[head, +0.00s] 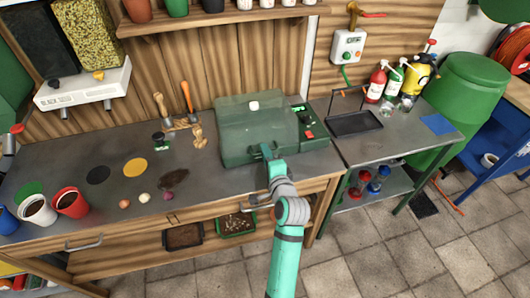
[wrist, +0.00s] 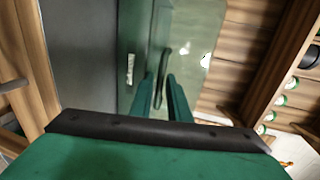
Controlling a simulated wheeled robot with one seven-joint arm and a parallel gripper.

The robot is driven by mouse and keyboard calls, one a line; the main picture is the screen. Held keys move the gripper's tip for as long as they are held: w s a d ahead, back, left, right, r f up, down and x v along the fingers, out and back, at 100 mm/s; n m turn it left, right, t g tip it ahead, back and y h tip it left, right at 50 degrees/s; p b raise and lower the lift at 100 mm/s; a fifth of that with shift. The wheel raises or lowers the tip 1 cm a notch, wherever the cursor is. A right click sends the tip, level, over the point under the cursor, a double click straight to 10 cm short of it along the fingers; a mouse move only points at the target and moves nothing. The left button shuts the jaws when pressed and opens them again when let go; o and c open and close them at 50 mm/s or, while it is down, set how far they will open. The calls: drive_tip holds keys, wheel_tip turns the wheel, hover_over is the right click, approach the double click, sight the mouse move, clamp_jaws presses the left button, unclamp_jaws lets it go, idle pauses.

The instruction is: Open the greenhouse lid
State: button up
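The greenhouse is a green box (head: 240,152) with a translucent green lid (head: 250,110), at the back of the grey workbench. The lid is down on the box and has a whitish round spot on it. My gripper (head: 268,152) is at the front of the greenhouse, where it hides part of the front face. In the wrist view, a dark green curved handle (wrist: 164,64) stands on the greenhouse front. My two green fingers (wrist: 162,95) point at it with a gap between them. I cannot tell whether they touch the handle.
A control panel (head: 306,120) adjoins the greenhouse on the right. A black tray (head: 354,124) and spray bottles stand farther right. Hand tools (head: 186,96), pots (head: 72,203), coloured discs and bulbs lie left. The bench surface just left of the greenhouse is mostly clear.

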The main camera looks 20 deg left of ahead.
drive_tip(key=shift+w+a+f, duration=0.1)
drive_tip(key=shift+w+a, duration=0.2)
drive_tip(key=shift+w, duration=0.1)
clamp_jaws()
drive_tip(key=shift+w+d, duration=0.1)
idle(1.2)
